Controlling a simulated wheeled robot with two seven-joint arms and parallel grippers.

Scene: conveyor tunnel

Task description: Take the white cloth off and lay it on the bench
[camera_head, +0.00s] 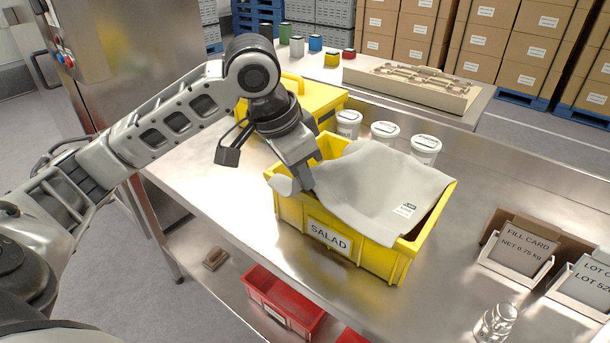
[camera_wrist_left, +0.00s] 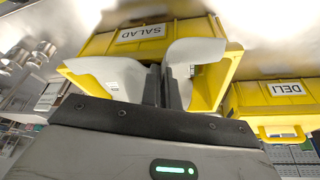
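The white cloth (camera_head: 380,185) lies draped over the yellow SALAD crate (camera_head: 375,258) on the metal bench (camera_head: 205,195), covering most of its opening. My left gripper (camera_head: 307,186) is at the crate's left rim, pointing down into the cloth. In the left wrist view the fingers (camera_wrist_left: 164,88) are close together, with the cloth (camera_wrist_left: 198,52) bunched and rising on both sides of them, so they look shut on it. The SALAD label shows upside down on the crate (camera_wrist_left: 188,38) there. The crate's contents are hidden. My right gripper is not in view.
A yellow DELI crate (camera_wrist_left: 245,98) stands behind, partly hidden by my arm. Several white tubs (camera_head: 425,148) stand along the crate's far side. Card holders (camera_head: 515,254) and a glass jar (camera_head: 496,322) are at the right. Bare bench shows at left and far right.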

